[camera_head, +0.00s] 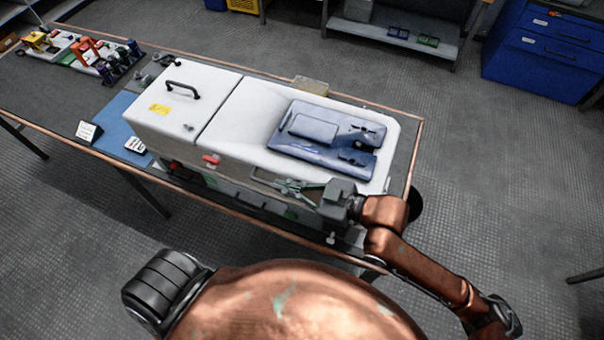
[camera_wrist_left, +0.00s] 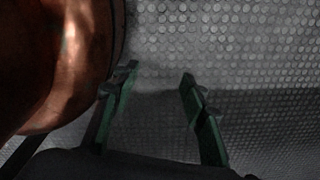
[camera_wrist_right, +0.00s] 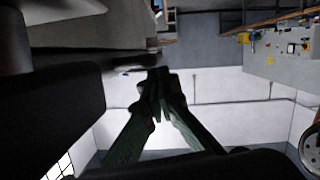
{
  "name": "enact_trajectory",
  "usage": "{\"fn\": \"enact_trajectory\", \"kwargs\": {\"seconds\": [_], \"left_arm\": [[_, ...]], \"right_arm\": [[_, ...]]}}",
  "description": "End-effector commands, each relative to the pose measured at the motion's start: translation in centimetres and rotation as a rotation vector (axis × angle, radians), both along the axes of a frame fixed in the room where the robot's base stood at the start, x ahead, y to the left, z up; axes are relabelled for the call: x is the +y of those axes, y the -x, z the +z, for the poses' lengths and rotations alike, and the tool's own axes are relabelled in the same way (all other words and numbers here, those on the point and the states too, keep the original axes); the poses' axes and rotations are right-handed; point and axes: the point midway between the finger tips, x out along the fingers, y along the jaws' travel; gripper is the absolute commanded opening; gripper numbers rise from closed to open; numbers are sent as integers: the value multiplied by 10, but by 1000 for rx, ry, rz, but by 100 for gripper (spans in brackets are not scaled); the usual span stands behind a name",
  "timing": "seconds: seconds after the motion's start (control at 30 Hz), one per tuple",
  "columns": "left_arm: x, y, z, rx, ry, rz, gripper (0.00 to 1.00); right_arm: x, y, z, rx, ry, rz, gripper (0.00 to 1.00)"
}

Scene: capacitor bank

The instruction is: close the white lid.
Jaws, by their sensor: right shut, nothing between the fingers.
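A long white case (camera_head: 245,125) lies on the table, with a white lid (camera_head: 185,105) over its left part. The lid has a black handle (camera_head: 183,89) and a yellow label (camera_head: 160,109). It looks nearly level with the rest of the case; I cannot tell whether a small gap is left. My right gripper (camera_head: 282,186) is shut and empty beside the front side of the case, right of a red latch (camera_head: 211,160). Its fingertips meet in the right wrist view (camera_wrist_right: 158,78). My left gripper (camera_wrist_left: 158,76) is open and empty above the floor, outside the head view.
A blue panel (camera_head: 330,136) lies on the right part of the case. A blue mat (camera_head: 118,122) with small cards is left of it. Colourful devices (camera_head: 85,50) stand at the table's far left. A blue cabinet (camera_head: 545,50) is at the back right. The floor on the right is clear.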

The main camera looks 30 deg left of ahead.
Motion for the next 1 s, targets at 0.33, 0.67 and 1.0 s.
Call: {"fn": "enact_trajectory", "kwargs": {"seconds": [0.33,0.67,1.0], "left_arm": [[1,26,-8,34,-2,6,40],[1,18,-8,24,-1,4,40],[1,4,25,1,-1,3,40]], "right_arm": [[7,7,-16,-36,1,20,0],[6,6,-20,-30,9,18,0],[3,10,24,-40,-5,14,0]]}}
